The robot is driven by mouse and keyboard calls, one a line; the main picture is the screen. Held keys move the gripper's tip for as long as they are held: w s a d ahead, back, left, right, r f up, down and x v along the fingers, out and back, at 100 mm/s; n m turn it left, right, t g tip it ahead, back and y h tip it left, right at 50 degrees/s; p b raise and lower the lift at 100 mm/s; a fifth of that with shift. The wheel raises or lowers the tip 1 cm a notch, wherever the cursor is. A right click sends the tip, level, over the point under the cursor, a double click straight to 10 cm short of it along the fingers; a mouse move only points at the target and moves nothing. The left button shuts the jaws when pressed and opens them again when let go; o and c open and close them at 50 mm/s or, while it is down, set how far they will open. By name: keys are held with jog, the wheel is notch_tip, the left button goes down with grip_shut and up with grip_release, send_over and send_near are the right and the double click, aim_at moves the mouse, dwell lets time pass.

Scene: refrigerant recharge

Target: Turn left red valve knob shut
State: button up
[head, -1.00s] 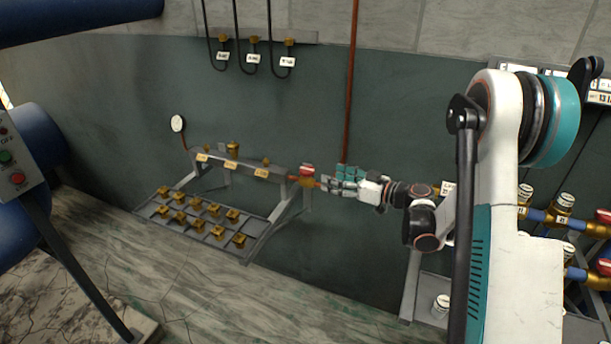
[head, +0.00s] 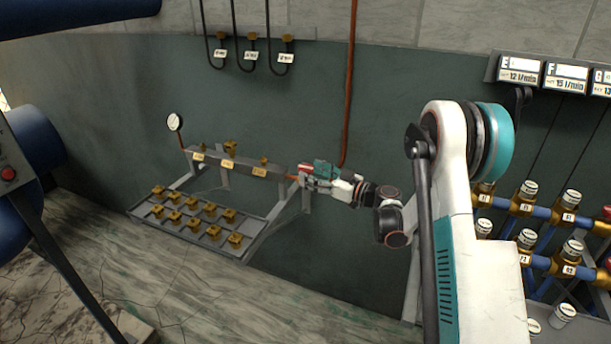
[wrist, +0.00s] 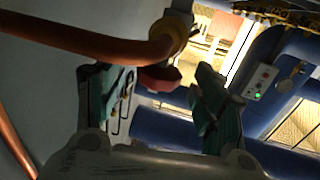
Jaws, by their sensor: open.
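The left red valve knob (head: 304,168) sits at the right end of the grey manifold bar, where a copper pipe joins it. In the wrist view the red knob (wrist: 158,78) shows below a brass fitting, between my two teal fingers. My gripper (head: 320,178) is open beside the knob in the head view, and partly overlaps it there.
The manifold bar (head: 237,163) carries brass valves with tags and a gauge (head: 174,122). A tray (head: 183,233) of several brass fittings lies below it. A copper pipe (wrist: 80,43) crosses close to my fingers. A blue-pipe manifold (head: 545,213) stands at the right.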

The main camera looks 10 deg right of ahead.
aim_at(312, 173)
jog(key=shift+b+x, duration=0.35)
jog(key=shift+x, duration=1.3)
jog(key=c, duration=1.1)
